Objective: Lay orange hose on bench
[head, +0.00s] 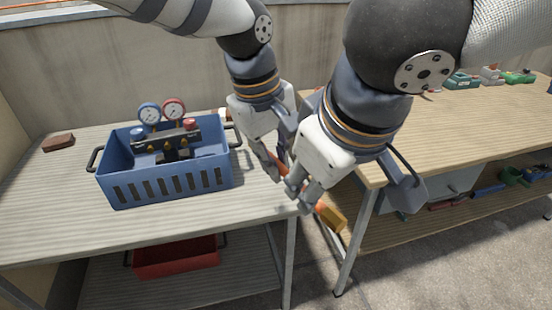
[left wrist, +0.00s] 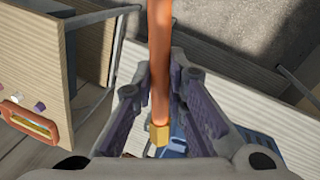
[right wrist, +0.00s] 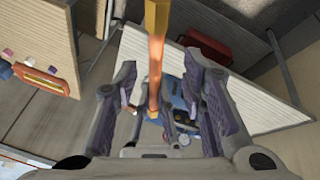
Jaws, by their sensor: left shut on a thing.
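The orange hose (head: 322,209) has brass ends and slants down to the right over the gap between two benches. My left gripper (head: 276,171) is shut on the hose; in the left wrist view the hose (left wrist: 160,40) runs between its fingers, with a brass end near the palm. My right gripper (head: 298,199) is lower and nearer. In the right wrist view its fingers (right wrist: 158,75) stand open on either side of the hose (right wrist: 155,65), with gaps. The left bench (head: 55,205) and right bench (head: 440,140) both show. My grippers partly hide the hose.
A blue crate (head: 120,187) with a gauge set stands on the left bench, near a brown block (head: 58,142). A red bin (head: 175,260) is on its lower shelf. Several tools lie at the right bench's far end. The left bench's front is clear.

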